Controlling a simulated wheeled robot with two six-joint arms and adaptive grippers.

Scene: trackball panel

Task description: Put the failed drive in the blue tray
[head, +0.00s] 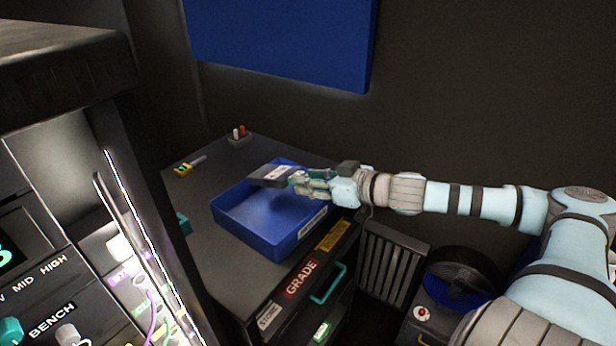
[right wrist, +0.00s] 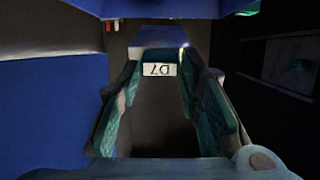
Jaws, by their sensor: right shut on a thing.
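The drive (head: 268,177) is a dark grey block with a pale label. My right gripper (head: 300,182) is shut on its near end and holds it over the blue tray (head: 262,236). In the right wrist view the drive (right wrist: 158,40) sits between the fingertips, and its label reads D7 upside down. The blue tray is open-topped and lies on the dark cabinet top; the part of its floor that shows looks empty. The drive and the gripper hide part of the tray's far side. My left gripper is not in view.
The cabinet top (head: 212,178) also bears a small holder with red and white pieces (head: 238,134) and a yellow-green item (head: 186,168). A lit control panel (head: 45,285) stands at the left. A fan unit (head: 458,280) stands at the lower right.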

